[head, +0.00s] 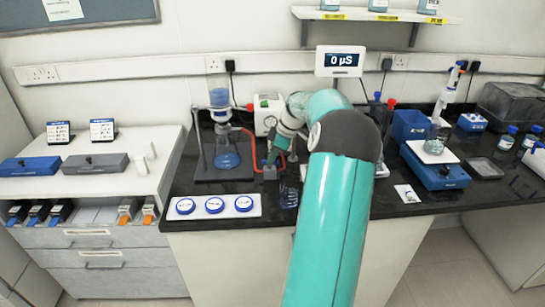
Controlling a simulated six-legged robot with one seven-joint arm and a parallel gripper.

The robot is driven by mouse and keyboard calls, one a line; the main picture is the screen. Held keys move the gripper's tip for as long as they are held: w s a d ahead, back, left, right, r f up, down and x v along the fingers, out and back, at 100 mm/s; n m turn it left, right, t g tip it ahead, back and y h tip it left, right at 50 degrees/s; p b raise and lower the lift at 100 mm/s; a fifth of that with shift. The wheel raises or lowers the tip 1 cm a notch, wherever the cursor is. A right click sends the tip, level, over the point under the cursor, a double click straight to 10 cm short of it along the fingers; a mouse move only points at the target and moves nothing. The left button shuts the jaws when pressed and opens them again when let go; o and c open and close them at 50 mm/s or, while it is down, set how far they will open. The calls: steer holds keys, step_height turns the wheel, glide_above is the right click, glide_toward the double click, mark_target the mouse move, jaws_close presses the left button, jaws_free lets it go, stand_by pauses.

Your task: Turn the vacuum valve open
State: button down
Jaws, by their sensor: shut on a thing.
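The vacuum valve (270,173) appears as a small dark grey block on the black bench, right of the filter stand. My gripper (272,157) comes down on it from above and is shut on its top. The handle is mostly hidden by the fingers, so its angle cannot be told. A red tube (250,138) runs from the filter flask (226,150) towards the valve. A white pump box (267,112) with a gauge and green and red parts stands behind, partly covered by my arm.
A white tray with three blue-capped dishes (214,204) lies in front, at the bench edge. A glass beaker (289,196) stands just right of the valve. A display reading 0 µS (341,60) is at the back. A blue balance (436,172) stands to the right.

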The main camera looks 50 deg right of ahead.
steer(key=shift+d+n+g+y, duration=0.15)
steer(key=shift+n+g+y, duration=0.15)
steer(key=shift+n, duration=0.9)
steer(key=c, duration=1.5)
jaws_free()
steer(key=v, duration=1.3)
steer(key=shift+d+r, duration=0.2)
steer(key=shift+r, duration=0.15)
